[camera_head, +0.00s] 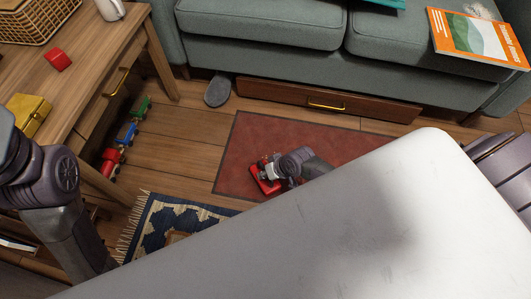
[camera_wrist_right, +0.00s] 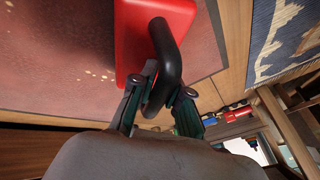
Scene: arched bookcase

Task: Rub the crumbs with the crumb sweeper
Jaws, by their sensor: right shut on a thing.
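The crumb sweeper (camera_wrist_right: 157,20) is a red block with a curved black handle in the right wrist view. Its red body also shows in the head view (camera_head: 263,183). It is over the dark red mat (camera_head: 245,140) on the floor; I cannot tell if it touches. My right gripper (camera_wrist_right: 165,84) is shut on the handle; in the head view the gripper (camera_head: 274,172) partly covers the sweeper. Small pale crumbs (camera_wrist_right: 92,73) lie on the mat beside the sweeper, to its left in the wrist view. My left gripper is out of view.
A grey-green sofa (camera_head: 270,22) with a wooden drawer (camera_head: 290,95) stands behind the mat. A grey slipper (camera_head: 218,91) and a toy train (camera_head: 127,133) lie on the floor. A wooden desk (camera_head: 95,55) stands at left; a blue patterned rug (camera_head: 170,225) lies in front.

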